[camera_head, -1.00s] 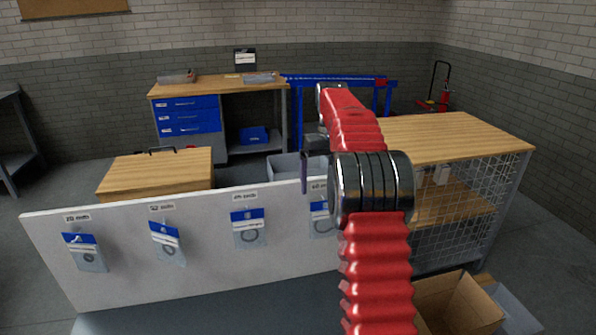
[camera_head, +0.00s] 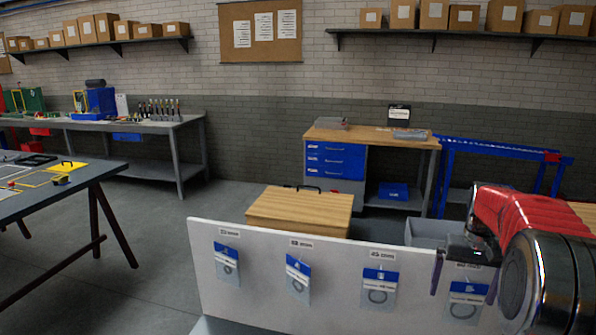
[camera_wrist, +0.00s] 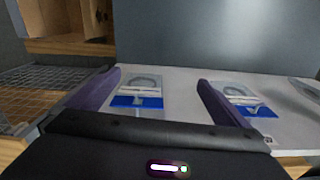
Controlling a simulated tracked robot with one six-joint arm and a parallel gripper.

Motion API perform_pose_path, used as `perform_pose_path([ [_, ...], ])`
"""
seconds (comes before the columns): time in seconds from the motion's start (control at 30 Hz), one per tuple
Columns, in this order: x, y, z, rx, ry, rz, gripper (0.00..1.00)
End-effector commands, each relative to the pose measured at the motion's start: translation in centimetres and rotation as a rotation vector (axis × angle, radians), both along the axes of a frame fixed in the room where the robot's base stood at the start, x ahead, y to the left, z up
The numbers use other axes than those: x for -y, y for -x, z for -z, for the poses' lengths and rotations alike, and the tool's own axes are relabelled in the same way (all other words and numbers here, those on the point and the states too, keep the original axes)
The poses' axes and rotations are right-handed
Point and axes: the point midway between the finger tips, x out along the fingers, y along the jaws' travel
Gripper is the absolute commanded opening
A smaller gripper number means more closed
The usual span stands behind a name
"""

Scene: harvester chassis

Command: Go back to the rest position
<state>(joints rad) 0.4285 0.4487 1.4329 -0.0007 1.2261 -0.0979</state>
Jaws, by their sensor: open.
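My gripper (camera_head: 464,282) is open, at the lower right of the head view, in front of the right part of a white panel. Its two purple fingers also show in the wrist view (camera_wrist: 158,76), spread apart with nothing held between them. My red arm runs off the right edge. Several clear packets with blue labels hang on the panel, among them a left one (camera_head: 228,264), a middle one (camera_head: 298,277) and one further right (camera_head: 379,290). Another packet (camera_head: 466,303) is close to the gripper. In the wrist view, one packet (camera_wrist: 140,93) shows between the fingers, apart from them.
The white panel (camera_head: 330,262) stands right in front. Behind it are a wooden-topped box (camera_head: 300,207) and a grey bin (camera_head: 425,232). A workbench with blue drawers (camera_head: 335,160) is at the back. A dark table (camera_head: 60,190) stands at left, with open floor (camera_head: 150,250) between.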

Motion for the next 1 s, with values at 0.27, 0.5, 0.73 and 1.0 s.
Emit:
perform_pose_path([
  [0.27,-4.3,3.4,-1.4,0.038,0.015,-0.017,1.0],
  [0.5,-7.7,6.5,-2.3,0.073,0.026,-0.036,1.0],
  [0.73,-10.9,9.6,-3.0,0.109,0.035,-0.06,1.0],
  [1.0,-14.3,13.4,-3.5,0.154,0.046,-0.092,1.0],
])
